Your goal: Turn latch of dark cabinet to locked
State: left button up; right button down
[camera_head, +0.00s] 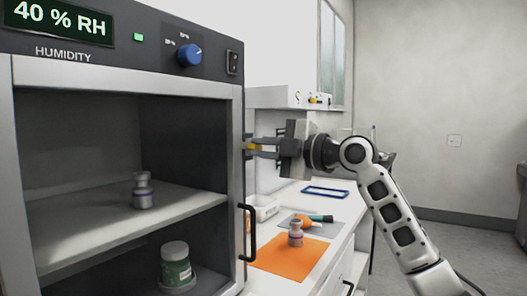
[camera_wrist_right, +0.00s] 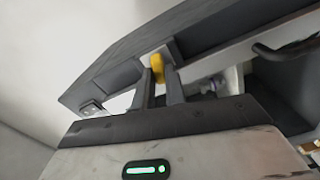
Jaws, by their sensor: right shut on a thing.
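The dark cabinet (camera_head: 225,60) fills the left of the head view, with a humidity display reading 40 % RH. Its yellow latch (camera_head: 254,147) is at the right edge of the cabinet front. My right gripper (camera_head: 260,148) reaches it from the right and is shut on it. In the right wrist view the yellow latch (camera_wrist_right: 157,66) shows between the tips of the two fingers (camera_wrist_right: 160,80). The fingers hide part of the latch, and I cannot tell its exact angle. My left gripper is not in view.
A black handle (camera_head: 248,232) sits below the latch.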

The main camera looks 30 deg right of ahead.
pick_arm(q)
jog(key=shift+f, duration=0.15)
pick_arm(e)
jog(key=shift+f+n, duration=0.15)
jog(key=shift+n, duration=1.15)
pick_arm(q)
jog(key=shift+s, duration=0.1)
pick_arm(e)
jog(key=shift+n, duration=0.3)
jog(key=c, duration=1.4)
grip_release()
jog(key=shift+c, duration=0.2)
jog(key=shift+s, duration=0.1)
